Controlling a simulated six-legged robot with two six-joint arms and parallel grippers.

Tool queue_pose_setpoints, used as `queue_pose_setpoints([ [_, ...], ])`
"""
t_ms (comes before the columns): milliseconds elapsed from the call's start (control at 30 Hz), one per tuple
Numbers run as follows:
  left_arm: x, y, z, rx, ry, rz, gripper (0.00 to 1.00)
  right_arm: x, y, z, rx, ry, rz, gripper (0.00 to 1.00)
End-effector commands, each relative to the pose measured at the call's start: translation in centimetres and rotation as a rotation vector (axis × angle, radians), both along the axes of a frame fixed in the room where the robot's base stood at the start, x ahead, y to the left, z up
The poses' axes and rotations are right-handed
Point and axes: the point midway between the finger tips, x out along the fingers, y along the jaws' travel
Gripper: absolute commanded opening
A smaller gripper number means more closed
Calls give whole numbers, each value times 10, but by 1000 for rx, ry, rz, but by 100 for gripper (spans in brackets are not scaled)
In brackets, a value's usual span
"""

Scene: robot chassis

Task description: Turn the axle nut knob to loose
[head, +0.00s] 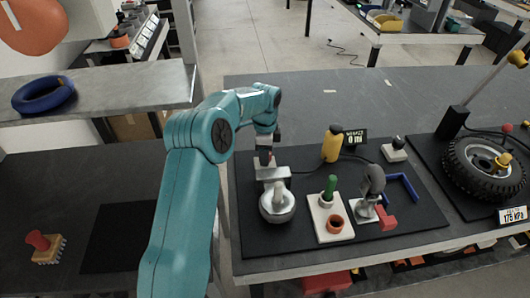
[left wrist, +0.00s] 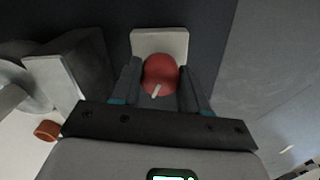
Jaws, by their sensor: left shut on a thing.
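The axle nut knob (left wrist: 160,70) is red and round, with a pale pointer mark near its lower edge in the left wrist view. It sits on a small white base (left wrist: 160,38). My left gripper (left wrist: 161,78) has its two dark fingers closed on either side of the knob. In the head view my left gripper (head: 265,157) points down over a pale block on the dark mat, and the knob is mostly hidden there. My right gripper does not show.
A silver round part (head: 277,205) stands close in front of the gripper. A yellow bottle (head: 332,144), a white tray with a green peg (head: 329,185) and a grey disc device (head: 374,182) stand to the right. A tyre (head: 478,168) lies farther right.

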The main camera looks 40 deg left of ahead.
Motion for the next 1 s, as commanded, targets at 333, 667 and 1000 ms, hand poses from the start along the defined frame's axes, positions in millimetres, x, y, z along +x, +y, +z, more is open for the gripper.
queue_pose_setpoints([
  [333, 1, 1, 3, 3, -4, 302, 14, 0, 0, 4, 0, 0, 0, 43],
  [667, 1, 1, 4, 4, -7, 616, 14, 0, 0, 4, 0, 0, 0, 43],
  [1000, 1, 1, 4, 4, -8, 938, 14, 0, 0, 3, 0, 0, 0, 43],
])
